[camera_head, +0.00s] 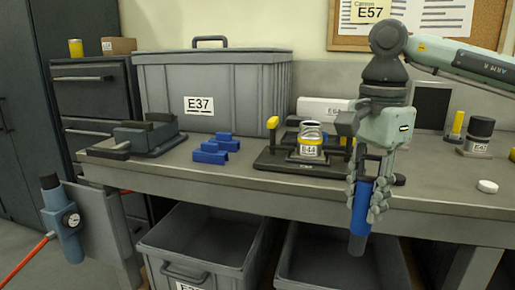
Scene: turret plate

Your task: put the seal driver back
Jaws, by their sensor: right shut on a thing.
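My right gripper (368,195) is shut on the seal driver (360,215), which looks like a blue rod with a dark grey lower end. The driver hangs close to upright at the bench's front edge, with its lower end below the bench top. The gripper's fingers hide part of its upper length. Left of the gripper, a black fixture plate (268,160) on the bench carries a clear and yellow part labelled E44 (311,146). Blue notched blocks (215,148) sit on the bench further left; whether they are the driver's rest cannot be told. My left gripper is not in view.
The grey bench (240,178) holds a large grey bin E37 (210,95), a grey vise (145,136), a white disc (487,186) and a dark-capped jar (480,132). Open grey crates (200,235) stand below. The bench's front strip is mostly clear.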

